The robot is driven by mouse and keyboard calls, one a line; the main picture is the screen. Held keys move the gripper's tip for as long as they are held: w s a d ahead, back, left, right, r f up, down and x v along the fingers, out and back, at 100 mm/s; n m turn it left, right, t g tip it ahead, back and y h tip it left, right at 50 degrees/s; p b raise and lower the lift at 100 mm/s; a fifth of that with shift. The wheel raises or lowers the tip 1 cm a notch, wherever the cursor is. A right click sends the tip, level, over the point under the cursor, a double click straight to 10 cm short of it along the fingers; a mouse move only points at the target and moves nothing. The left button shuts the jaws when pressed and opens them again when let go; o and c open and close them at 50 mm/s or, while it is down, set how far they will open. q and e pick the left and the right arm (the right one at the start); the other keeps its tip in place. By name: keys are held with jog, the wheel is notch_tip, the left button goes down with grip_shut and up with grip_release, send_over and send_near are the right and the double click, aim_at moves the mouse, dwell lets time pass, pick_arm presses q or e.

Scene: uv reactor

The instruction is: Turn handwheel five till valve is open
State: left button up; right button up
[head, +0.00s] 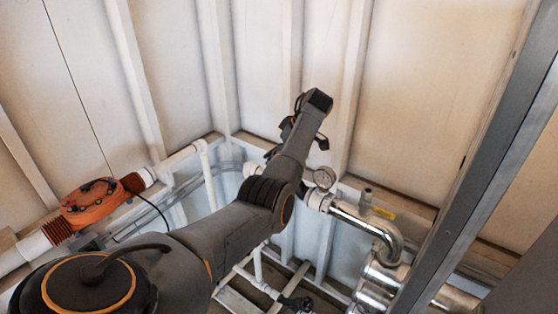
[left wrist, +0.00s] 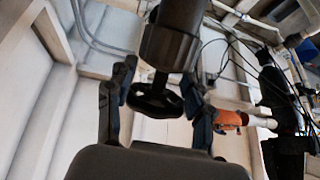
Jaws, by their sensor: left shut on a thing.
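A black handwheel (left wrist: 155,101) on a short stem below a dark cylindrical valve body (left wrist: 170,47) shows in the left wrist view. My left gripper (left wrist: 160,108) has one finger on each side of the handwheel and is shut on it. No number on the wheel can be read. In the head view my left arm reaches from the lower left to the middle, with the left gripper (head: 304,132) near its far end. The arm hides the handwheel there. My right gripper is in neither view.
An orange device (head: 100,202) sits on the white pipe at left. A grey metal post (head: 480,170) crosses the right side. White panel walls (head: 440,90) enclose the back.

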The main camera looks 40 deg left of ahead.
pick_arm(q)
jog(key=shift+a+r+n+g+b, duration=0.1)
jog(key=shift+a+n+g+b, duration=0.1)
jog(key=shift+n+g+b, duration=0.4)
dwell(0.4)
jog(key=o, duration=0.8)
jog(key=shift+o, duration=1.1)
jog(key=shift+a, duration=0.1)
jog(key=shift+s+a, duration=0.1)
jog(key=shift+a, duration=0.05)
jog(key=shift+v, duration=3.65)
jog(key=shift+a, duration=0.1)
